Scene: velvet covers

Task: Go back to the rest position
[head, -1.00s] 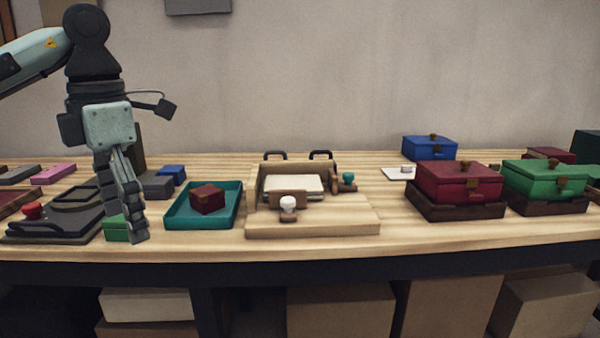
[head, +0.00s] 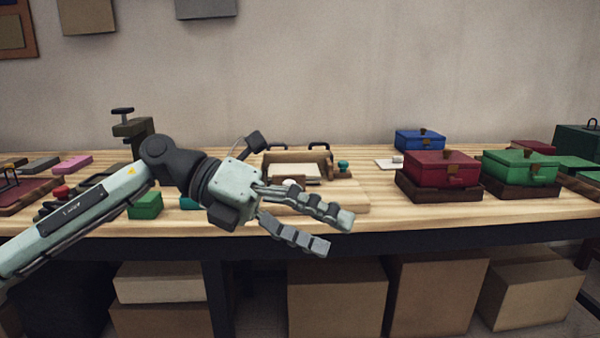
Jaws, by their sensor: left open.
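My left arm reaches in from the left, and my left gripper (head: 335,232) is open and empty. Its fingers point right and slightly down, in front of the table's front edge and the wooden fixture (head: 345,195). The gripper and arm hide most of the teal tray (head: 188,202) and part of the fixture. My right gripper is not in the head view.
The wooden table (head: 385,220) holds a red box (head: 441,168), a green box (head: 520,166) and a blue box (head: 419,139) on the right. A green block (head: 145,205) lies behind my forearm. A dark clamp (head: 132,126) stands at the back left. Cardboard boxes (head: 337,300) stand below.

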